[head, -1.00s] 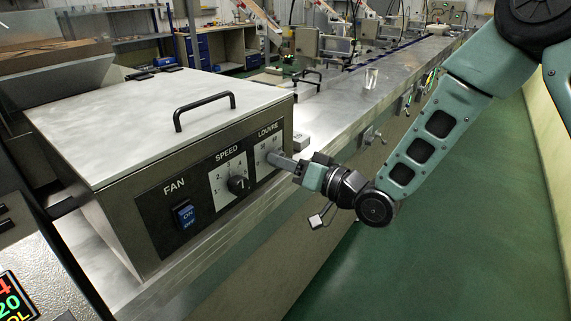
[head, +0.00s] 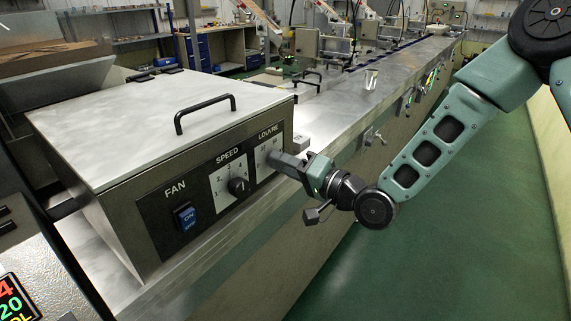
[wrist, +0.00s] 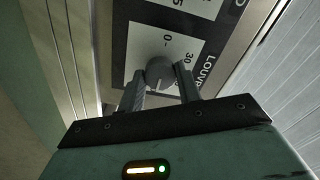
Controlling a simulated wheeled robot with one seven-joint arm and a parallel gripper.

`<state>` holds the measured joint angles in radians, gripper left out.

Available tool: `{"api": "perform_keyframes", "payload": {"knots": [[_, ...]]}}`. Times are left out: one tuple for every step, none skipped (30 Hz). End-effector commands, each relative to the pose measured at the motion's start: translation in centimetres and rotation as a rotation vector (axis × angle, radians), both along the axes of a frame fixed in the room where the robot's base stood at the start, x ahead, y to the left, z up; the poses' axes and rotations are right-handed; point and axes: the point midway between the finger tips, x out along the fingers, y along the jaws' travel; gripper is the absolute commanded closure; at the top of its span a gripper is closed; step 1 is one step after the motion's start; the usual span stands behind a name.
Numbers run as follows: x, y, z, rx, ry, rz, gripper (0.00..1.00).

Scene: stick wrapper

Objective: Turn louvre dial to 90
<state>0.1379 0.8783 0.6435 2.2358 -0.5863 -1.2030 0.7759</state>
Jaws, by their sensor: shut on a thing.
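The control box front carries the louvre dial's white scale plate (head: 265,150) at its right end, and my gripper (head: 274,158) reaches it from the right. The gripper covers the dial's knob in the head view. In the wrist view the round grey louvre knob (wrist: 158,70) sits between the two fingers of my gripper (wrist: 161,82), which are shut on it. Scale marks 0 and 30 show beside the knob. I cannot read where the knob points.
The speed knob (head: 238,187) and blue fan switch (head: 185,216) are left of the louvre dial on the same panel. A black handle (head: 205,112) stands on the lid.

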Motion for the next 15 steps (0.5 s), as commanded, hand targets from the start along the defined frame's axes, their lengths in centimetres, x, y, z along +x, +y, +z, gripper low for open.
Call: {"api": "perform_keyframes", "payload": {"knots": [[0.02,-0.07,-0.07,0.0,0.002,-0.002,0.89],[0.02,-0.07,-0.07,0.0,0.002,-0.002,0.89],[0.02,-0.07,-0.07,0.0,0.002,-0.002,0.89],[0.02,-0.07,-0.07,0.0,0.002,-0.002,0.89],[0.02,-0.07,-0.07,0.0,0.002,-0.002,0.89],[0.02,-0.08,-0.08,0.0,0.002,-0.002,0.89],[0.02,-0.08,-0.08,0.0,0.002,-0.002,0.89],[0.02,-0.08,-0.08,0.0,0.002,-0.002,0.89],[0.02,-0.08,-0.08,0.0,0.002,-0.002,0.89],[0.02,-0.08,-0.08,0.0,0.002,-0.002,0.6],[0.02,-0.08,-0.09,0.0,0.002,-0.002,0.52],[0.02,-0.08,-0.08,0.0,0.002,-0.002,0.44],[0.02,-0.07,-0.07,0.0,0.002,-0.002,0.44],[0.02,-0.07,-0.07,0.0,0.002,-0.002,0.44],[0.01,-0.06,-0.07,0.0,0.002,-0.002,0.44]]}}
